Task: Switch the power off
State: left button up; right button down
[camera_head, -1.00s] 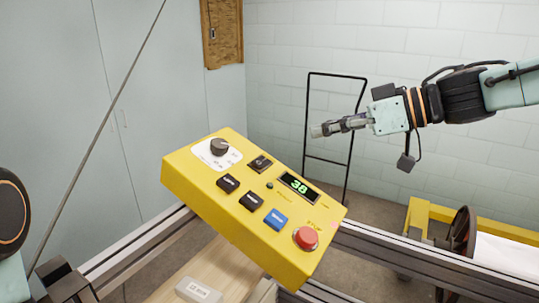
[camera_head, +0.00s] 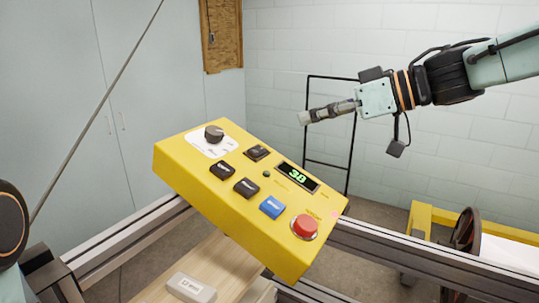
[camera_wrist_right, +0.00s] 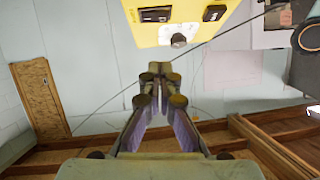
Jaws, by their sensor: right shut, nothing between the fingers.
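A yellow control box (camera_head: 195,185) stands tilted in the middle of the head view. On its face are a black rocker switch (camera_head: 256,153), a black knob (camera_head: 214,134) on a white dial plate, two dark buttons, a blue button (camera_head: 272,207) and a red stop button (camera_head: 304,226). Its display (camera_head: 298,177) shows lit green digits. The small labels are unreadable. My right gripper (camera_head: 302,118) is shut and empty, beyond and above the box, apart from it. In the right wrist view its fingertips (camera_wrist_right: 160,70) meet below the box (camera_wrist_right: 165,38). My left gripper is out of view.
Metal rails (camera_head: 410,258) run behind and beside the box. A black wire frame (camera_head: 328,165) stands against the white wall. A small grey labelled block (camera_head: 191,288) lies on the wooden board (camera_head: 220,262). The air around my right gripper is clear.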

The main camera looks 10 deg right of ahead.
aim_at(251, 148)
jog(key=b+x, duration=0.3)
jog(key=x, duration=0.4)
jog(key=shift+w+a+f, duration=0.15)
jog(key=shift+a, duration=0.15)
jog(key=shift+w+a+f+b, duration=0.1)
jog(key=shift+a+f+b, duration=0.2)
jog(key=shift+f, duration=0.25)
jog(key=shift+w+a+f+b, duration=0.1)
jog(key=shift+a+f+b, duration=0.15)
jog(key=shift+f, duration=0.25)
jog(key=shift+a+f, duration=0.2)
jog(key=shift+f, duration=0.3)
jog(key=shift+w+f, duration=0.1)
jog(key=shift+w, duration=0.1)
